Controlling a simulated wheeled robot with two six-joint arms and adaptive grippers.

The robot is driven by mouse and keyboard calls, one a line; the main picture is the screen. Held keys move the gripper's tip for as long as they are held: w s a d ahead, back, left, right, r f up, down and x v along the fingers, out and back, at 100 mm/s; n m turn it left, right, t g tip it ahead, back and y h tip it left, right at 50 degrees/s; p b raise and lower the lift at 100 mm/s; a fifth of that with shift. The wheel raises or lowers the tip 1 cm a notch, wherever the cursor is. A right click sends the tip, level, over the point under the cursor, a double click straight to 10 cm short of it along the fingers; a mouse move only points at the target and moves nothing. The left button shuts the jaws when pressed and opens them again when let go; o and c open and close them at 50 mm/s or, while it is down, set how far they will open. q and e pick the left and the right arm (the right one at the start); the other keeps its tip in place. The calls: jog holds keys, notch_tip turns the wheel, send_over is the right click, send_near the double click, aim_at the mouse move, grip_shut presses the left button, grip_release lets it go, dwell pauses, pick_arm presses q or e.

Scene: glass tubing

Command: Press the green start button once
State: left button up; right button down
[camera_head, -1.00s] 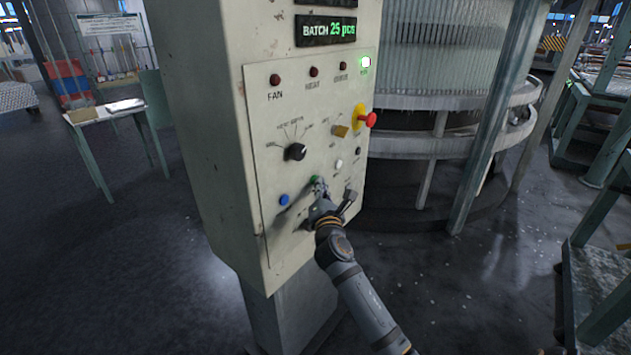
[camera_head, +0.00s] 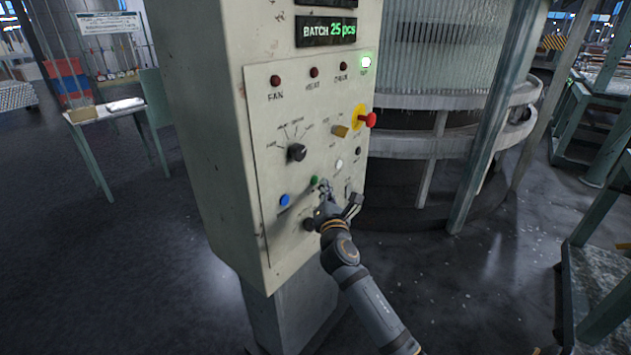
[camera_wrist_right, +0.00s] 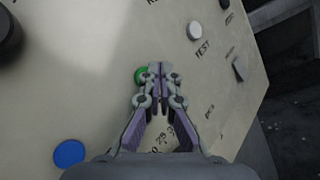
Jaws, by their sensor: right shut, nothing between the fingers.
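The green start button (camera_head: 314,181) is on the front of the beige control panel (camera_head: 262,120). My right gripper (camera_head: 325,186) is in front of the panel, just right of the button. It is shut and empty. In the right wrist view the fingertips (camera_wrist_right: 157,68) partly cover the green button (camera_wrist_right: 140,75), whose left part shows. The fingertips look a little apart from the panel, but I cannot tell the gap exactly. My left gripper is not in view.
A blue button (camera_head: 284,200) is to the left, a white button (camera_head: 339,164) up to the right. A black knob (camera_head: 297,152) and a red emergency stop (camera_head: 370,120) are higher.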

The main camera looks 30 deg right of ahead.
jog(key=s, duration=0.1)
jog(key=s+d, duration=0.1)
jog(key=s, duration=0.1)
jog(key=s+d, duration=0.1)
jog(key=shift+s, duration=0.35)
jog(key=shift+f, duration=0.1)
dwell(0.6)
